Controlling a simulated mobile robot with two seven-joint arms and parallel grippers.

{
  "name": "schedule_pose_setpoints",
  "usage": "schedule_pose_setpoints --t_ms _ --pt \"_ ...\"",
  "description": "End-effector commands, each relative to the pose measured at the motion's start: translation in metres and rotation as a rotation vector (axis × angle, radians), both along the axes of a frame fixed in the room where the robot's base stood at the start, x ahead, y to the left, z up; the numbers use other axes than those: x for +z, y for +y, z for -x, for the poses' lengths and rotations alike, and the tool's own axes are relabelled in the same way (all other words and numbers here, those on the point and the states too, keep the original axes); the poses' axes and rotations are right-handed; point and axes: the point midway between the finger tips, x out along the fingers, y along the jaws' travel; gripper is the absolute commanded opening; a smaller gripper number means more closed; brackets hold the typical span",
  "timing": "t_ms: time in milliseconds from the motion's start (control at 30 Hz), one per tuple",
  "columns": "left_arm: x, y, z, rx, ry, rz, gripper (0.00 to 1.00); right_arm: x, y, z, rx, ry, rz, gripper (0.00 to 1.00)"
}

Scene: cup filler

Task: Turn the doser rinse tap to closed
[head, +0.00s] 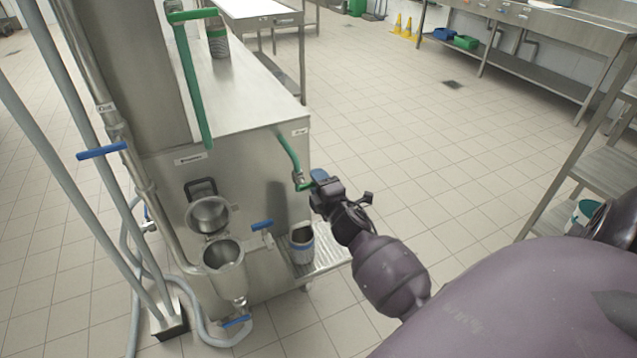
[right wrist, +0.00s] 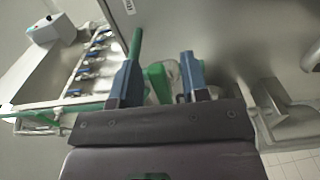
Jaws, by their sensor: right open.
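A thin green pipe (head: 289,152) runs down the side of the steel cabinet, below a small label (head: 300,132) too small to read. It ends in a small tap (head: 299,181). My right gripper (head: 319,180) is right at this tap, coming in from the right. In the right wrist view my right gripper (right wrist: 161,85) is open, with one finger on each side of a green part (right wrist: 157,82) and a pale part beside it. I cannot tell whether the fingers touch them. The gripper largely hides the tap's handle, so its setting cannot be told. My left gripper is not in view.
Blue-handled taps sit on the pipe at the left (head: 102,150), on the cabinet front (head: 262,225) and low down (head: 236,321). Two steel funnels (head: 222,254) stick out at the front. A grey cup (head: 301,243) stands on a ribbed tray (head: 328,257). Tiled floor right of the cabinet is clear.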

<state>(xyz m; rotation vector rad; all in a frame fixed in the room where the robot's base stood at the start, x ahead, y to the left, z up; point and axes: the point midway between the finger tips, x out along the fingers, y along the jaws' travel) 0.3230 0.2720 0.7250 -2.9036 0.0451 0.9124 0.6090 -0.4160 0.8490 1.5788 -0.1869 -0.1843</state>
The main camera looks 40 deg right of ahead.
Motion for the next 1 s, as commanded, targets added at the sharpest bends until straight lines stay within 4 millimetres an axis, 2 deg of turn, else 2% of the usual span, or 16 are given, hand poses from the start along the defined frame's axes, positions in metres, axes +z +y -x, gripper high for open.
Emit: schedule_pose_setpoints --t_ms 167,433,700,1000 --pt "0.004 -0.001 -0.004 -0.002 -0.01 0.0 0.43 0.0 0.002 0.011 0.0 0.001 0.001 0.41" --pt "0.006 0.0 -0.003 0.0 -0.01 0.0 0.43 0.0 0.013 0.055 -0.001 0.001 -0.001 0.41" --pt "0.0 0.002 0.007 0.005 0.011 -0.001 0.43 0.0 0.023 0.093 0.0 0.0 -0.001 0.41" --pt "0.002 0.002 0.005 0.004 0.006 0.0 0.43 0.0 0.025 0.105 0.0 0.0 0.0 0.41"
